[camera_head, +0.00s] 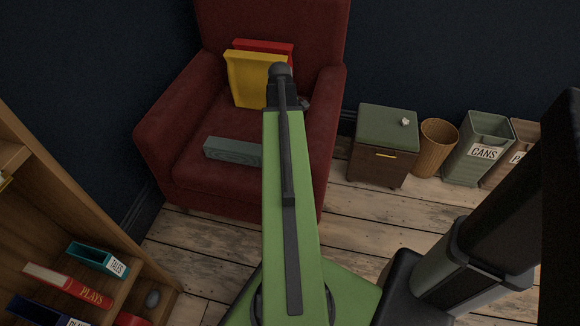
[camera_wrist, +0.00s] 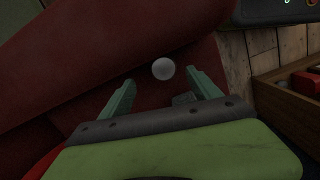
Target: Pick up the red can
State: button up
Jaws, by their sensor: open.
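I cannot make out a red can for certain in either view. In the wrist view my gripper (camera_wrist: 160,82) has its two green fingers spread apart over the dark red armchair, with nothing held between them. A pale grey ball (camera_wrist: 163,69) shows just beyond the gap between the fingertips. In the head view my green arm reaches over the armchair (camera_head: 170,130) and hides part of it; the fingers are hidden there. A red item (camera_head: 265,46) stands behind a yellow item (camera_head: 248,78) against the chair back. A red piece (camera_head: 132,319) shows at the bottom shelf edge, cut off.
A grey-green block (camera_head: 232,150) lies on the seat. A small cabinet (camera_head: 380,165), a wicker basket (camera_head: 438,148) and a bin labelled CANS (camera_head: 483,153) stand along the right wall. A wooden bookshelf (camera_head: 60,205) fills the left. Plank floor is open at right.

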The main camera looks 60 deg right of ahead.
jog(key=shift+f, duration=0.2)
jog(key=f+b, duration=0.5)
jog(key=shift+s+a+f, duration=0.2)
jog(key=shift+s+a, duration=0.05)
jog(key=shift+a, duration=0.05)
jog(key=shift+r, duration=0.2)
grip_shut()
